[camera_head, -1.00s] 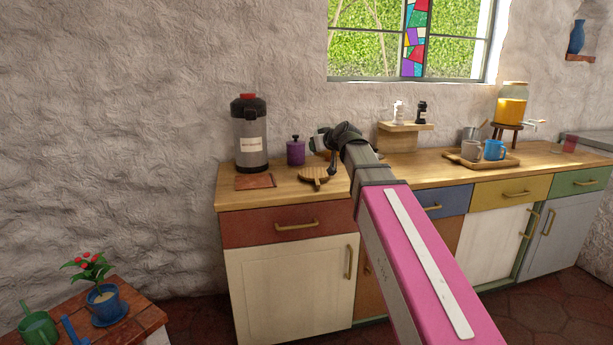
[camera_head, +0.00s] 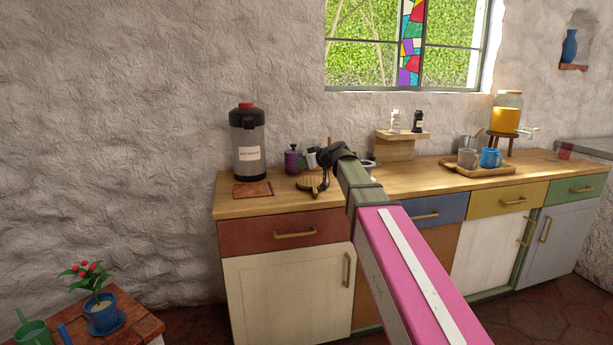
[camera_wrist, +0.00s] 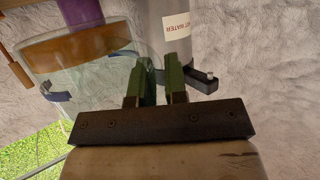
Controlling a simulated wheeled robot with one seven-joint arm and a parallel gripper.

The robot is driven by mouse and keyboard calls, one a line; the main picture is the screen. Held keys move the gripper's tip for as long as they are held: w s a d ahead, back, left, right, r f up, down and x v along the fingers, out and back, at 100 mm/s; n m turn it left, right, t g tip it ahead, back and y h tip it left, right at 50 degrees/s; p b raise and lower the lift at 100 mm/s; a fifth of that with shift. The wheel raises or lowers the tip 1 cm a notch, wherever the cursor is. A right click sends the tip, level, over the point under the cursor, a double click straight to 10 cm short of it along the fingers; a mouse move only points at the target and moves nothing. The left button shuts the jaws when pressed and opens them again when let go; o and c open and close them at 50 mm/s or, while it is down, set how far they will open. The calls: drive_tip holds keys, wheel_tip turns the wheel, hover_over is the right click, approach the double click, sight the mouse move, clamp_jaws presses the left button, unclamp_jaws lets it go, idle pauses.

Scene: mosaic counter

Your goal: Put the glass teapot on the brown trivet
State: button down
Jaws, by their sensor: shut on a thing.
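The glass teapot (camera_wrist: 95,72) is clear and shows at the left of the wrist view, with blue parts at its sides. My gripper (camera_wrist: 155,80) has green fingers shut on it at its near side; the exact grip is unclear. In the head view my gripper (camera_head: 322,158) is over the counter's left part, and the teapot is hard to make out. A round brown wooden trivet with a handle (camera_head: 309,183) lies just below the gripper. A flat reddish-brown rectangular slab (camera_head: 253,189) lies to its left. I cannot tell whether the teapot touches anything below.
A tall hot water urn (camera_head: 247,150) stands at the back left, close to my fingers in the wrist view. A purple canister (camera_head: 292,159) stands behind the round trivet. A tray with mugs (camera_head: 478,170) and a juice dispenser (camera_head: 506,118) are farther right.

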drive_tip(key=shift+w+d+f, duration=0.25)
drive_tip(key=shift+w+f, duration=0.05)
drive_tip(key=shift+w, duration=0.15)
drive_tip(key=shift+w+d+f, duration=0.2)
drive_tip(key=shift+w+f, duration=0.1)
drive_tip(key=shift+w, duration=0.15)
drive_tip(key=shift+f, duration=1.95)
drive_tip(key=shift+f, duration=0.1)
drive_tip(key=c, duration=1.1)
unclamp_jaws()
drive_tip(key=shift+c, duration=0.2)
drive_tip(key=shift+s+d, duration=0.1)
drive_tip(key=v, duration=1.1)
drive_tip(key=shift+s+d+r, duration=0.2)
drive_tip(key=shift+d+r, duration=0.05)
drive_tip(key=shift+d, duration=0.05)
